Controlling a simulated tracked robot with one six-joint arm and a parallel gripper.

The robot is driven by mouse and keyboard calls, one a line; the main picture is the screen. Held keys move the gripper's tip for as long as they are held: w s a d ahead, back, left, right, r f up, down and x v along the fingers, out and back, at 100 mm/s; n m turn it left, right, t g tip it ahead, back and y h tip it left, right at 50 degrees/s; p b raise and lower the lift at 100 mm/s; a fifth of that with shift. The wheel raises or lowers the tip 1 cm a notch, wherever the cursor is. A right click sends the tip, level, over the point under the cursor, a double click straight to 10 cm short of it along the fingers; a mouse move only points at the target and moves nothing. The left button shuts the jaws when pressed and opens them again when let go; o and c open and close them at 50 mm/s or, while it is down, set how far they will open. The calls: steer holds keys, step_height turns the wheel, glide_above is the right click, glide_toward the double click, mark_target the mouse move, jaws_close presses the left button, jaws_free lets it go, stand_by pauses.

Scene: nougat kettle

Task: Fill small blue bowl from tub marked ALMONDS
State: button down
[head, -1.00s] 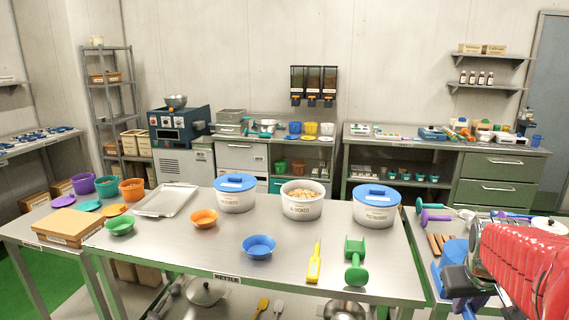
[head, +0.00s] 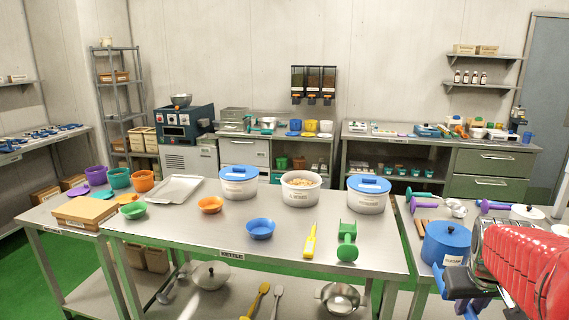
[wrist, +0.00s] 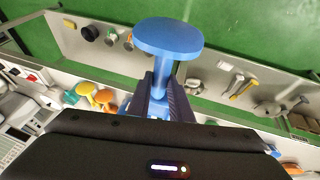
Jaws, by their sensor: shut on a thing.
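The small blue bowl (head: 260,229) stands on the front middle of the steel table. Its inside looks empty. The white tub marked ALMONDS (head: 300,194) stands open behind it to the right, with pale brown pieces heaped near its rim. My gripper (wrist: 163,92) is shut on the handle of a blue tool (wrist: 168,37), whose round, broad end sticks out beyond the jaws in the wrist view. Whether that end is hollow cannot be told. In the head view my gripper (head: 457,281) is at the lower right, away from bowl and tub; the tool is mostly hidden there.
Blue-lidded white tubs (head: 238,188) (head: 368,199) flank the open tub. A yellow tool (head: 310,241) and a green scoop-like tool (head: 347,240) lie right of the bowl. An orange bowl (head: 210,205) and green bowl (head: 133,210) stand left. A blue pot (head: 446,250) stands near my gripper.

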steer(key=shift+s, duration=0.5)
steer(key=shift+w+m, duration=0.1)
steer(key=shift+m, duration=0.2)
steer(key=shift+w+d+r+m+g+h, duration=0.15)
steer(key=shift+d+r+m+g+h, duration=0.15)
steer(key=shift+d+m, duration=0.35)
steer(key=w+a+f, duration=0.8)
steer(key=w+a, duration=0.2)
steer(key=w, duration=0.2)
steer(key=w+a+f+n, duration=0.1)
steer(key=a+f, duration=0.3)
steer(key=a, duration=0.5)
steer(key=w+a+f+n+t+y, duration=0.1)
steer(key=w+a+f+n, duration=0.1)
steer(key=a, duration=0.7)
steer(key=shift+a+f+n, duration=0.25)
steer(key=shift+f+n, duration=0.3)
steer(key=shift+f, duration=0.3)
